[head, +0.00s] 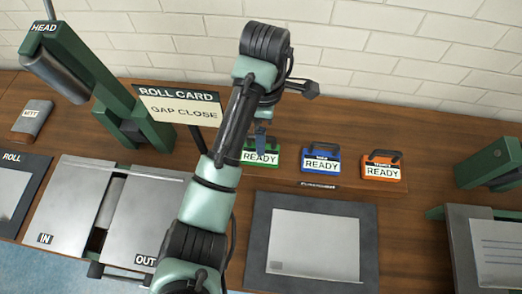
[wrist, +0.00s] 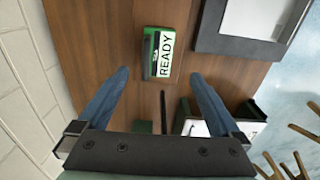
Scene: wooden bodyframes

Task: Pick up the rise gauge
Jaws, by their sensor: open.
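Three small handled blocks marked READY stand in a row on the wooden bench: a green one (head: 262,157), a blue one (head: 321,161) and an orange one (head: 382,165). Their small upper labels are too small to read, so I cannot tell which is the rise gauge. My gripper (head: 262,138) is above the green block and partly covers it. In the wrist view my open gripper (wrist: 160,76) has its two blue fingers apart with nothing between them. The green block (wrist: 162,52) lies just beyond the fingertips, roughly centred between them.
A card sign reading ROLL CARD, GAP CLOSE (head: 178,105) stands left of my arm. A dark-framed panel (head: 313,240) lies in front of the blocks. Green machines stand at left (head: 90,80) and right (head: 488,165). A white brick wall (head: 400,50) backs the bench.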

